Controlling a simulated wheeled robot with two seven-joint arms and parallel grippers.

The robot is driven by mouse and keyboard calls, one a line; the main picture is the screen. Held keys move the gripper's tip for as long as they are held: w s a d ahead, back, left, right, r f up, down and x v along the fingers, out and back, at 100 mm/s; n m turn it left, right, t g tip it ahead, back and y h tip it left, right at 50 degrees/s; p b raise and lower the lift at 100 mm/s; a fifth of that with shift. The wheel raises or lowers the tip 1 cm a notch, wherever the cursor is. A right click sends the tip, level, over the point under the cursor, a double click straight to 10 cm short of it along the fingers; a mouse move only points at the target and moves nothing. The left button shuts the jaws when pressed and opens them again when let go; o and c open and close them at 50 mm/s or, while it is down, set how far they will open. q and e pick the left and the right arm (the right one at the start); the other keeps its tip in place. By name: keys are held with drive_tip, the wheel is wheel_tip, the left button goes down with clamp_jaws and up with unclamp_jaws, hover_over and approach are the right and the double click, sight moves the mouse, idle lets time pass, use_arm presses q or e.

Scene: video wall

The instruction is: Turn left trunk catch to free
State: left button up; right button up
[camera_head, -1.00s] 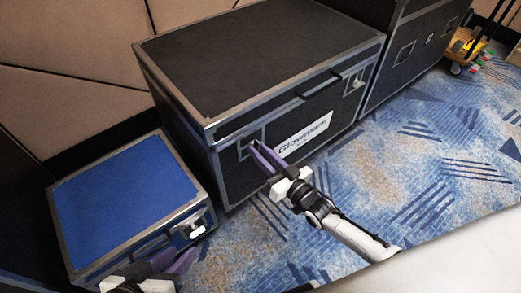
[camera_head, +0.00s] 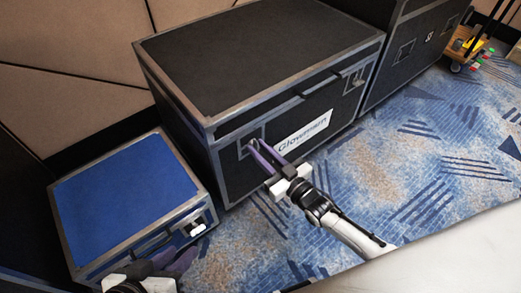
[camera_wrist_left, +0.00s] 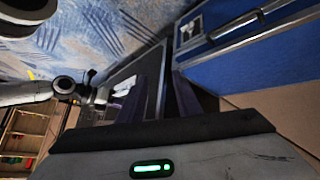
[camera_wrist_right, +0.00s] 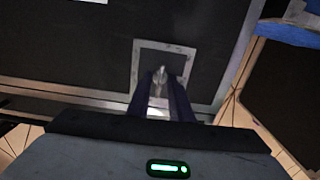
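The black trunk (camera_head: 260,62) with metal edges stands at the centre of the head view. Its left catch (camera_wrist_right: 162,78) sits in a square metal plate, seen in the right wrist view. My right gripper (camera_head: 255,149) reaches the trunk's front at this catch. In the right wrist view its two fingers (camera_wrist_right: 160,82) stand on either side of the catch, close together; whether they press on it is unclear. The trunk's right catch (camera_head: 356,82) is free of any gripper. My left gripper (camera_head: 172,262) is low at the left, before the blue case, its fingers (camera_wrist_left: 163,98) slightly apart and empty.
A blue case (camera_head: 125,200) with a white-lit catch (camera_head: 197,228) stands left of the trunk. Another dark case (camera_head: 415,45) stands to the right. Patterned carpet (camera_head: 430,140) is clear in front.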

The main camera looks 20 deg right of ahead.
use_arm(q)
drive_tip(key=shift+r, duration=0.1)
use_arm(e)
drive_tip(key=shift+o, duration=0.3)
drive_tip(key=shift+s, duration=0.1)
